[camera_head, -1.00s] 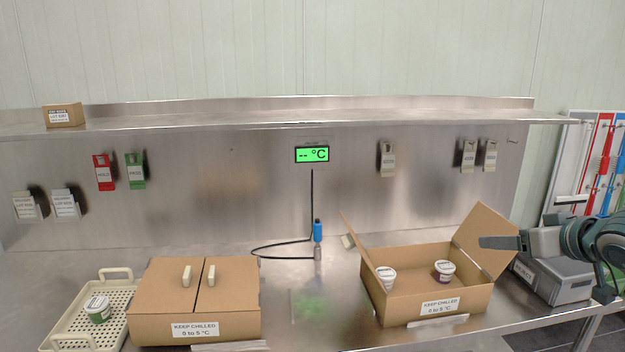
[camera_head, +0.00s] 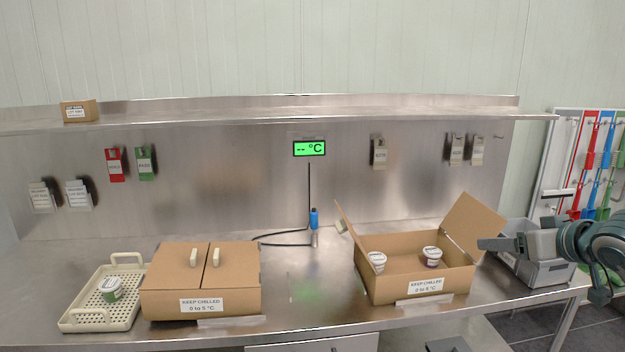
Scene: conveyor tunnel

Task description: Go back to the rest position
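My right gripper (camera_head: 497,244) reaches in from the right edge, above the grey bin and beside the raised right flap of the open carton. It is seen side-on, so I cannot tell whether its fingers are apart; no object shows in it. My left gripper is out of view. The open carton (camera_head: 425,291) holds two white-lidded cups, one at its left (camera_head: 377,261) and one further right (camera_head: 432,256). The closed carton (camera_head: 201,300) stands at the left with two pale tabs on its lid. A green cup (camera_head: 110,289) sits in the cream perforated tray (camera_head: 85,318).
A blue-handled probe (camera_head: 314,220) on a black cable stands at the back below the green display (camera_head: 309,148). The grey bin (camera_head: 545,272) is at the right end. A shelf (camera_head: 300,110) runs above, carrying a small box (camera_head: 79,111).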

